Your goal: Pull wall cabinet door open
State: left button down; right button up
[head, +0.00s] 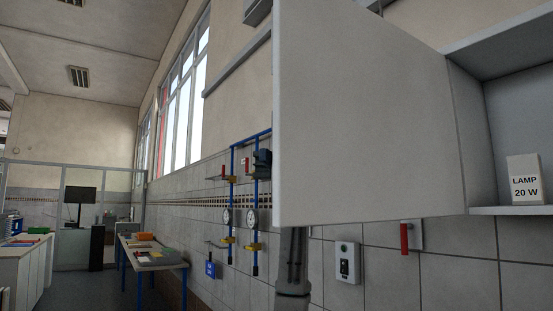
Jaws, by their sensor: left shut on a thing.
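The wall cabinet door (370,115) is a large plain grey panel. It stands swung out wide to the left of the cabinet, showing its inner face. The cabinet (500,150) is open at the right, and a white box (524,180) marked "LAMP 20 W" stands on its shelf. My left gripper (292,265) shows only in part, as a dark grey shape rising behind the door's lower left corner. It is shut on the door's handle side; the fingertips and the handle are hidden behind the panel. My right gripper is not in view.
Blue pipes with gauges (227,217) run on the tiled wall left of the door. A white wall box (347,262) and a red-handled fitting (405,237) sit below the cabinet. A table (165,257) stands farther back; floor left of it is free.

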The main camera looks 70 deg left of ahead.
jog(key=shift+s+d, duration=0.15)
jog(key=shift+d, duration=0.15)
pick_arm(q)
jog(key=c, duration=1.5)
grip_release()
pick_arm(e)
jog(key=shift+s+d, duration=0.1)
pick_arm(q)
jog(key=shift+w+a, duration=0.15)
jog(key=shift+p+v, duration=0.3)
jog(key=shift+v, duration=4.85)
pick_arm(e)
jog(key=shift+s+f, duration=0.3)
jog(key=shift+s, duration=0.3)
